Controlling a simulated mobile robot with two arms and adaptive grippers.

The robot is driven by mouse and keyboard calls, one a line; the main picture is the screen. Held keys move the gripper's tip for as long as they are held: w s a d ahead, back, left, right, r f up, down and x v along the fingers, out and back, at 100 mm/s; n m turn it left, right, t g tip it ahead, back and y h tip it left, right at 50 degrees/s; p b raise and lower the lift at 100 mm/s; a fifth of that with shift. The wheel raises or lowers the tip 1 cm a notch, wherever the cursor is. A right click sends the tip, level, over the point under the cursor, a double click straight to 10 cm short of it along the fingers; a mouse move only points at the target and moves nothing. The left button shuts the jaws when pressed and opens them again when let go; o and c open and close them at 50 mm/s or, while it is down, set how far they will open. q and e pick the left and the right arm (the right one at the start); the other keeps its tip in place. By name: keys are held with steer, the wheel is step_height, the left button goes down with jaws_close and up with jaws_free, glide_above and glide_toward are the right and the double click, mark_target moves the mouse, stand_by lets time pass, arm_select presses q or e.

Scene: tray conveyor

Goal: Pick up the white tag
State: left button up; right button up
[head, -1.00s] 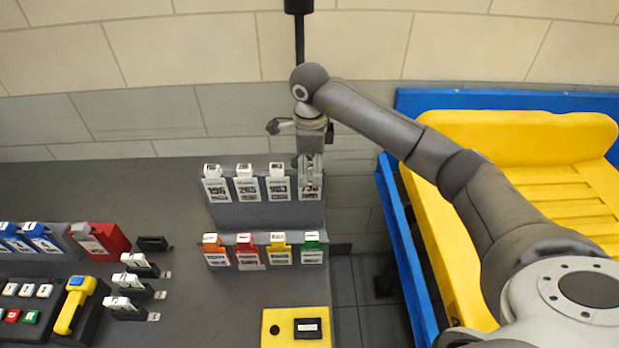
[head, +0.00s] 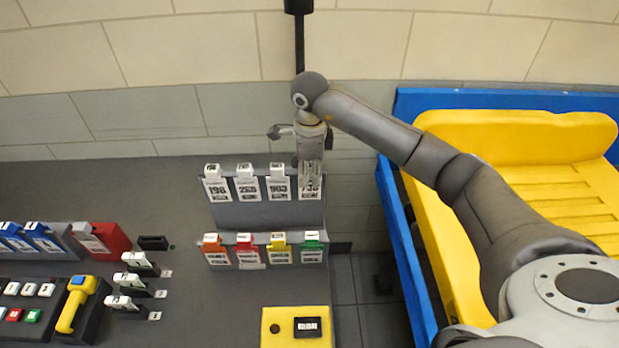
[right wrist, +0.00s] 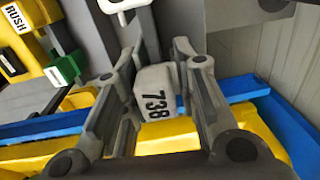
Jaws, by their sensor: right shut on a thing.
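Several white tags hang in a row on the upper grey rack: one marked 198 (head: 216,188), one marked 265 (head: 246,187), one marked 903 (head: 278,187), and one marked 738 (head: 310,192) at the right end. My right gripper (head: 311,178) comes down from above and is shut on the 738 tag. In the right wrist view the white tag (right wrist: 155,95) sits between the two fingers, its number visible. In the head view the fingers cover the tag's upper part. My left gripper is not in view.
Below hang coloured tags: orange (head: 215,250), red (head: 247,250), yellow (head: 279,250) and green (head: 312,250). A yellow box (head: 283,328) stands at the front. A blue-framed yellow tray conveyor (head: 500,140) lies to the right. A yellow scanner (head: 72,310) is at the left.

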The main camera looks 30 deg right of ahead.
steer(key=shift+r, duration=0.1)
steer(key=r+b, duration=0.1)
steer(key=r, duration=0.2)
steer(key=r+b, duration=0.2)
steer(key=r, duration=0.2)
steer(key=shift+s+a, duration=0.1)
steer(key=shift+s, duration=0.1)
steer(key=s+a+b, duration=0.3)
steer(key=s+a, duration=0.1)
steer(key=a, duration=0.9)
steer(key=shift+a, duration=0.25)
steer(key=shift+s, duration=0.15)
step_height(320, 180, up, 6)
steer(key=p, duration=0.3)
steer(key=shift+r+p, duration=0.2)
steer(key=shift+p, duration=0.15)
steer(key=shift+f, duration=0.1)
stand_by(0.9)
